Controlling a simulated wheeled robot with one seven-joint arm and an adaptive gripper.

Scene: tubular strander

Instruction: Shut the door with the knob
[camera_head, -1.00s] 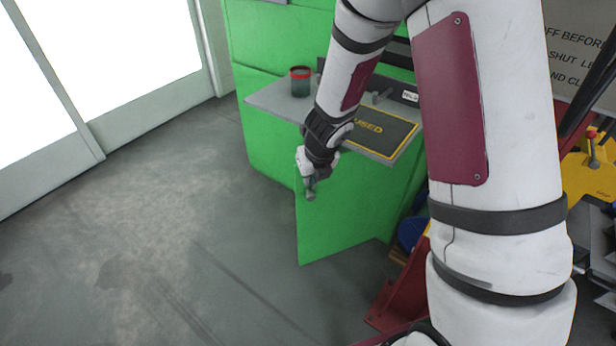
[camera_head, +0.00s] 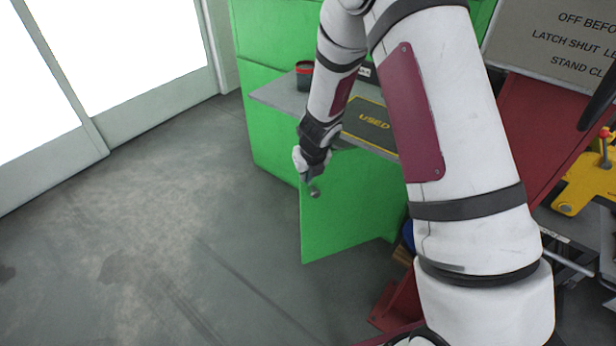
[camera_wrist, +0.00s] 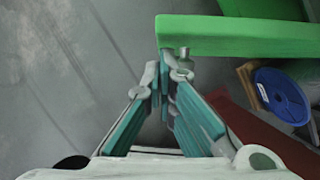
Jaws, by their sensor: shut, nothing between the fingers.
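The green door (camera_head: 347,210) stands open, swung out from the green cabinet below a grey worktop. In the wrist view, the door (camera_wrist: 245,37) shows as a green band across the top right. A small metal knob (camera_wrist: 184,53) sits at the door's free end; it also shows in the head view (camera_head: 314,192). My gripper (camera_head: 309,180) is at the door's free edge, right by the knob. Its fingers are shut and empty. In the wrist view, the fingertips (camera_wrist: 165,78) lie close beside the knob; I cannot tell whether they touch it.
The grey worktop (camera_head: 272,94) carries a dark cup with a red rim (camera_head: 304,74) and a mat marked USED (camera_head: 372,122). A blue spool (camera_wrist: 282,95) lies behind the door. Red and yellow machinery (camera_head: 588,180) stands at right. The floor at left is clear.

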